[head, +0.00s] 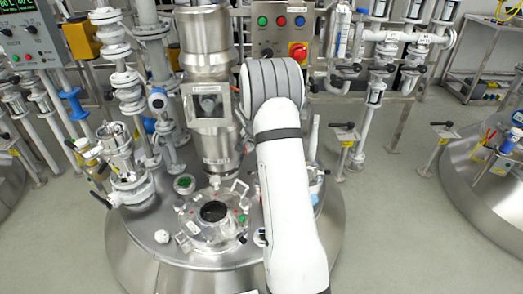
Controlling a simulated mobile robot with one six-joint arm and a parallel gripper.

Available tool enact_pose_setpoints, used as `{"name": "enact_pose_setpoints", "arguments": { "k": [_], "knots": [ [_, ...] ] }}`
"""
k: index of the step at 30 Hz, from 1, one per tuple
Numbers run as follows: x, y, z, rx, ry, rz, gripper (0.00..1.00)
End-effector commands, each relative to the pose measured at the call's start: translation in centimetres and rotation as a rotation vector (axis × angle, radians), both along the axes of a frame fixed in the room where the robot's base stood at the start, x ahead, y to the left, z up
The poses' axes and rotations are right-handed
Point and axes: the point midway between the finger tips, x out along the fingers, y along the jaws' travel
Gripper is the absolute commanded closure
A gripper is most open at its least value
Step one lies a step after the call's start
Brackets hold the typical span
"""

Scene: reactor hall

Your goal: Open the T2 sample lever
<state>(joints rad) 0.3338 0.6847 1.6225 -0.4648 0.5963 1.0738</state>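My white arm reaches up from the bottom centre of the head view, and its end with my gripper is not visible. A steel reactor vessel (150,252) stands in the centre, partly behind my arm. Small black-handled levers stand around it: one on a post with a yellow tag (346,127) right of my arm, one by the right-hand vessel (443,125), and one at the central vessel's left edge (100,200). The labels are too small to read, so I cannot tell which lever is the T2 sample lever or whether it is open.
A round hatch (214,212) and a steel column (207,120) stand on the central vessel. A control box (281,32) with coloured buttons and a red knob is behind. Pipe racks line the back. Grey floor (395,220) is clear between the central and right-hand vessels.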

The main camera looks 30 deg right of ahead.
Motion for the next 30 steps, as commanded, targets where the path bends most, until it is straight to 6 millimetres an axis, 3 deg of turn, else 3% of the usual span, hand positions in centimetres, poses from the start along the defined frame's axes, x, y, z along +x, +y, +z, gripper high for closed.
{"name": "enact_pose_setpoints", "arguments": {
  "k": [11,12,19,30],
  "knots": [
    [-0.7,-0.4,-0.4,0.0,0.019,-0.01,1.0],
    [-0.7,-0.4,-0.4,0.0,0.02,-0.011,0.84],
    [-0.5,-0.5,-0.3,0.0,0.013,-0.012,0.65],
    [-0.5,-0.2,0.9,-0.001,0.006,-0.011,0.64]
  ]
}}
